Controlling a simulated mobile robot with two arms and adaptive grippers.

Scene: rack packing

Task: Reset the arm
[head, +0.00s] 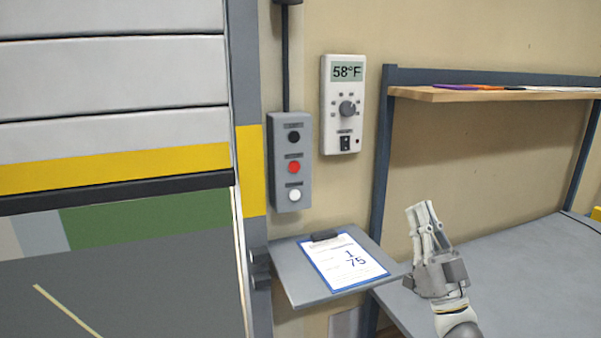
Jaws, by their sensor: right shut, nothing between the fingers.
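My right gripper (424,214) is at the lower right of the head view, raised with its fingers pointing up. Its fingers are closed together with nothing between them. It appears in front of the grey workbench, just right of the small shelf with the clipboard, and touches nothing that I can see. My right arm comes in from the bottom edge. My left gripper is not in view.
A clipboard (345,262) lies on a small grey shelf (300,289). A button box (290,180) and a thermostat (343,104) reading 58°F hang on the wall. A partly raised door (110,70) is left. A workbench (520,275) and wooden shelf (490,95) are right.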

